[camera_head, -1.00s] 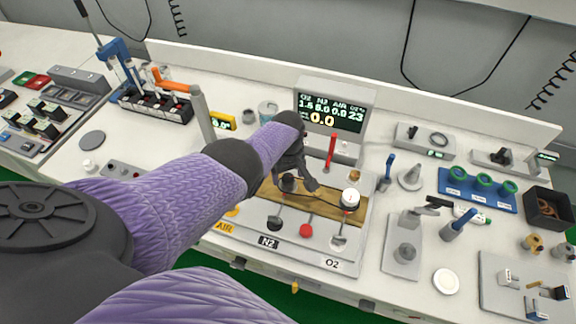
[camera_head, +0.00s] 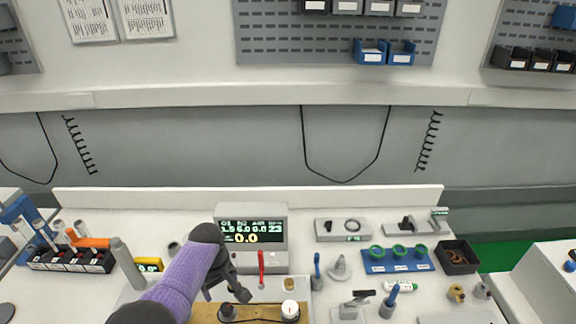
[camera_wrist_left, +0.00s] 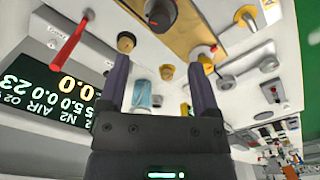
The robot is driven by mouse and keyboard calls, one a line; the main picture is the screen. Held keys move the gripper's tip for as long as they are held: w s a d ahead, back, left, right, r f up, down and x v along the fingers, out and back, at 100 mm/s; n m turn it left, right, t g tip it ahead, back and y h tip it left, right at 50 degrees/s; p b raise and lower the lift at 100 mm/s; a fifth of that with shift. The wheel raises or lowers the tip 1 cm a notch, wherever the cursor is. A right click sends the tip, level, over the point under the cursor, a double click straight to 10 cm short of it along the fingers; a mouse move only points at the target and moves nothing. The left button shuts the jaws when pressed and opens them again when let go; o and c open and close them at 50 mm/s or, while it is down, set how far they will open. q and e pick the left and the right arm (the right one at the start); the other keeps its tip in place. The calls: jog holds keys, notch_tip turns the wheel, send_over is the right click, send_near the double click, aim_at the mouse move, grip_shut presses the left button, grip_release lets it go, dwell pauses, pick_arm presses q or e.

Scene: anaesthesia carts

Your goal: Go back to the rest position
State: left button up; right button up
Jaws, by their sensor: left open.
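My left gripper (camera_head: 228,292) reaches in from the lower left in the head view, a little above the wooden-topped panel (camera_head: 258,312). In the left wrist view its two dark fingers (camera_wrist_left: 160,78) stand apart, with nothing held between them. A black knob (camera_head: 226,311) and a white knob (camera_head: 290,308) sit on the wooden strip just below and beside the gripper. The display box (camera_head: 251,231) reading 0.0 stands behind the gripper. My right gripper is not in view.
A red upright lever (camera_head: 261,264) stands close to the right of the gripper. A grey post (camera_head: 126,262) rises to the left of my arm. A blue rack with green rings (camera_head: 397,260) and a black bin (camera_head: 457,257) are further right.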

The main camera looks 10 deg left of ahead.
pick_arm(q)
jog(key=s+d+m+t, duration=0.2)
jog(key=s+d+m, duration=0.5)
jog(key=s, duration=0.4)
jog(key=s+d+r+m+t, duration=0.1)
jog(key=s+d+r+m, duration=0.2)
jog(key=s+r+m, duration=0.55)
jog(key=s+f+n+g+b, duration=0.15)
jog(key=f+b, duration=0.45)
jog(key=f, duration=0.9)
jog(key=s+f+n+b, duration=0.25)
jog(key=f+b, duration=0.25)
jog(key=f, duration=0.9)
jog(key=s+a+f+b, duration=0.1)
jog(key=s+f+b, duration=0.4)
jog(key=f, duration=0.5)
jog(key=s+a+f+m+g+b, duration=0.1)
jog(key=s+a+f+b, duration=0.1)
jog(key=s+f+b, duration=0.3)
jog(key=s+f, duration=0.4)
jog(key=f, duration=0.2)
jog(key=shift+s+a+f, duration=0.2)
jog(key=shift+s+a, duration=0.05)
jog(key=shift+a, duration=0.05)
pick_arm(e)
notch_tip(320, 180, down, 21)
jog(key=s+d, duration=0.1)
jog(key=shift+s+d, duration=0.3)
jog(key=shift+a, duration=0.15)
